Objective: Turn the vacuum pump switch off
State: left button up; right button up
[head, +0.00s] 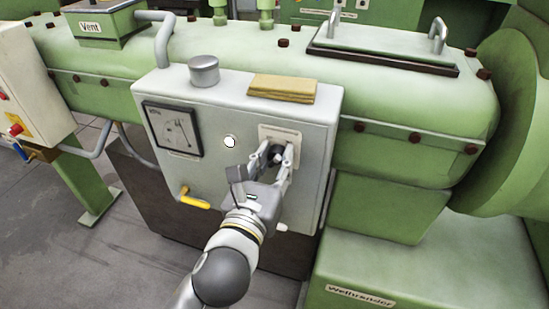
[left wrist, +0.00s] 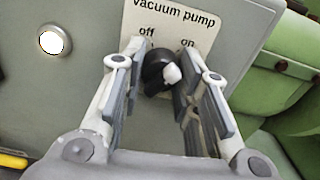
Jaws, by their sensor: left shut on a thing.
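The vacuum pump switch is a black rotary knob with a white pointer, on a pale label plate on the grey control box. In the left wrist view the knob (left wrist: 160,74) sits under the words "off" at left and "on" at right, and its white tip points to the right. In the head view the knob (head: 275,153) is partly hidden by my fingers. My left gripper (head: 279,158) is at the knob with a finger on each side, closed on it; it also shows in the left wrist view (left wrist: 160,82). My right gripper is not in view.
The grey control box (head: 225,105) also carries a gauge (head: 172,128), a white round button (head: 230,142) and a yellow lever (head: 195,199). A folded tan cloth or pad (head: 283,88) and a grey cylinder (head: 204,71) are on top. Green machinery surrounds the box.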

pick_arm(q)
jog(key=n+p, duration=0.2)
jog(key=shift+r+n, duration=0.15)
jog(key=shift+n, duration=0.15)
jog(key=n+p, duration=0.2)
jog(key=n, duration=0.1)
jog(key=shift+n, duration=0.4)
jog(key=n+p, duration=0.1)
jog(key=n, duration=0.2)
jog(key=shift+n, duration=0.3)
jog(key=shift+d+n+p, duration=0.1)
jog(key=shift+n+p, duration=0.5)
jog(key=shift+n, duration=1)
jog(key=o, duration=1)
jog(key=shift+v, duration=3.8)
